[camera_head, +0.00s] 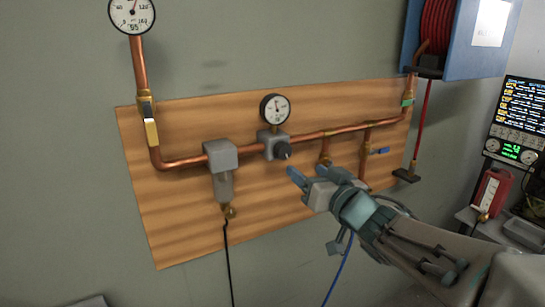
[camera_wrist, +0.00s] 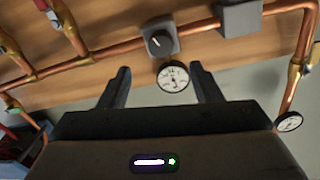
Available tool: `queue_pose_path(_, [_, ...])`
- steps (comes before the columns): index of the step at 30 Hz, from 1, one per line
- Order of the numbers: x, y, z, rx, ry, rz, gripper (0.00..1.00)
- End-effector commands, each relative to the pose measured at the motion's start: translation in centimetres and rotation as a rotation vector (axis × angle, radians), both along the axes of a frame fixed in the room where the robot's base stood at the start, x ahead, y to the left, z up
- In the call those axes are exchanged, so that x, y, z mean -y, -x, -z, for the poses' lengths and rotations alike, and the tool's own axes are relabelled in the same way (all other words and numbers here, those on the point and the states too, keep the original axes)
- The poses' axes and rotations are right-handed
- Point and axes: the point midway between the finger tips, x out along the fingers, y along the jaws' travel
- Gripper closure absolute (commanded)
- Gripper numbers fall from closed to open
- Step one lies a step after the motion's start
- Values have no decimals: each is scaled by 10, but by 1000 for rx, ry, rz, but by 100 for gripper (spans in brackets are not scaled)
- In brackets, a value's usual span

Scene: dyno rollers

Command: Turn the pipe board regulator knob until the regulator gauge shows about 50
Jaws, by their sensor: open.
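The regulator knob (camera_head: 283,150) is a dark round knob on a grey body on the wooden pipe board (camera_head: 180,240). In the wrist view the knob (camera_wrist: 159,42) has a light pointer mark and lies beyond my fingertips. The regulator gauge (camera_head: 275,109) has a white face and black rim just above the regulator. It also shows in the wrist view (camera_wrist: 173,77), between my fingers. Its reading is too small to tell. My gripper (camera_head: 308,172) is open and empty, right of and slightly below the knob in the head view. I see no contact with the knob.
A copper pipe (camera_head: 345,130) runs across the board. A grey filter (camera_head: 221,165) hangs left of the regulator. A blue-handled valve (camera_head: 379,151) is to the right. Another gauge (camera_head: 132,13) is at upper left.

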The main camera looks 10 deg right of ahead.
Motion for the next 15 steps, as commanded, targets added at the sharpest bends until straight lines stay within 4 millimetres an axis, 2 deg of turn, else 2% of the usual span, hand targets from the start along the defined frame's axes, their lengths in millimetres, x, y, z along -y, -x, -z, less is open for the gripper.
queue_pose_path(9, [-15,-50,0,-2,0,-2,42])
queue_pose_path(15, [-21,-75,-1,0,1,-2,42])
